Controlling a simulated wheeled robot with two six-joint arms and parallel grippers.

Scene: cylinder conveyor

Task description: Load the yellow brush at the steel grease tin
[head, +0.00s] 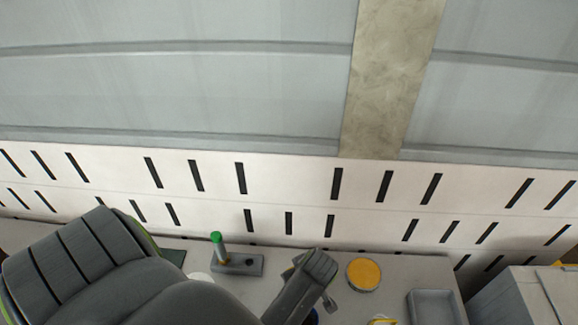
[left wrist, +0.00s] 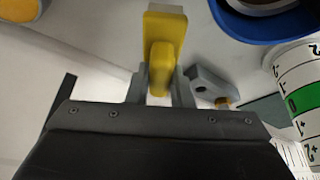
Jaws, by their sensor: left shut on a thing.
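The steel grease tin (head: 364,290) stands on the table right of my left gripper in the head view, its round top filled with yellow grease (head: 364,272). In the left wrist view, a yellow round surface in a grey rim, apparently the same tin, is cut off at the top left (left wrist: 18,10). In the head view this gripper (head: 318,268) is left of the tin, and the brush is hidden. My right gripper is not in view.
A green-topped rod (head: 218,241) stands in a grey block (head: 247,264). A grey tray (head: 435,308) lies right of the tin. A blue-rimmed container (left wrist: 260,28) and a white marked cup (left wrist: 300,85) are right of the brush. A slotted white panel (head: 290,185) backs the table.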

